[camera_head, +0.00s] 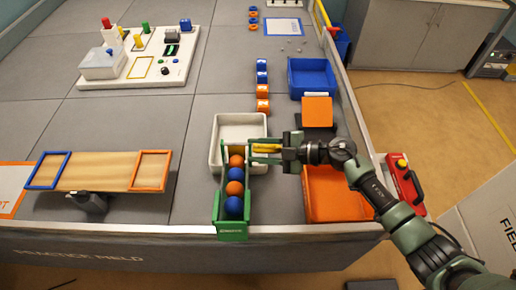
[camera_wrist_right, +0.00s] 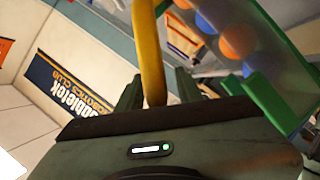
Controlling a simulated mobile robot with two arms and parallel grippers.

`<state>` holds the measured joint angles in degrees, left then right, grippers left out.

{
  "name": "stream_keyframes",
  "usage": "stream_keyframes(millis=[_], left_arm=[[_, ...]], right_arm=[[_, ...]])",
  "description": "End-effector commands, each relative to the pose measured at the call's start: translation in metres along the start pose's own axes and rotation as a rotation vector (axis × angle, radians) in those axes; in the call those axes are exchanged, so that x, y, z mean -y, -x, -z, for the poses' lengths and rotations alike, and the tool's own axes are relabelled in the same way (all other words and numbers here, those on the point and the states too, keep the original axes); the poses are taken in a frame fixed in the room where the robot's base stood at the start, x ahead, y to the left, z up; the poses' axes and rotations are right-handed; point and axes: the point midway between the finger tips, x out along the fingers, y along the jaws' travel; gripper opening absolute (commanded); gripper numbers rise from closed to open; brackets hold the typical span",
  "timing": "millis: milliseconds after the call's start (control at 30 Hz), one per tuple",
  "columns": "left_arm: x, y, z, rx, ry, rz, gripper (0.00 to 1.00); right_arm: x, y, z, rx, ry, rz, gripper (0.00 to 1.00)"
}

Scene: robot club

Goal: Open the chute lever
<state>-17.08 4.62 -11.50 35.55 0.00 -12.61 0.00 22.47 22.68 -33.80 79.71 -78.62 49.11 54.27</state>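The chute (camera_head: 232,228) is a narrow green trough at the table's front edge, with orange and blue balls lined up in it. Its yellow lever (camera_head: 264,151) sticks out to the right near the chute's far end. My right gripper (camera_head: 265,151) reaches in from the right with its fingers on either side of the lever. In the right wrist view the lever (camera_wrist_right: 150,55) stands between the two fingers (camera_wrist_right: 158,88), with a gap showing on its right side, so the gripper looks open around it. The lever's base is hidden. My left gripper is not in view.
A white tray (camera_head: 216,128) stands at the chute's far end. An orange bin (camera_head: 335,195) lies under my right forearm, and a blue bin (camera_head: 312,74) is farther back. A wooden seesaw board (camera_head: 110,171) is to the left. Blue and orange blocks (camera_head: 262,90) stand behind the tray.

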Motion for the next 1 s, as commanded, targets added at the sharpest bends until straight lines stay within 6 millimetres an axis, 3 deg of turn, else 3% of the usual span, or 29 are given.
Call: stream_keyframes(millis=[133,267,300,1000], left_arm=[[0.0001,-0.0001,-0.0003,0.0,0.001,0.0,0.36],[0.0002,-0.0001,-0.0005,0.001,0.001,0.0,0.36],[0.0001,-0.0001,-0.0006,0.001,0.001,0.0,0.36],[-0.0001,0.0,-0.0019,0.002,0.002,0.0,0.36]], right_arm=[[-0.0001,0.0001,-0.0002,0.0,0.001,0.0,0.36],[-0.0001,0.0003,-0.0002,0.0,0.001,0.0,0.03],[-0.0001,0.0004,-0.0002,0.0,0.001,0.0,0.0],[0.0001,0.0007,-0.0003,0.0,0.001,0.0,0.0]])
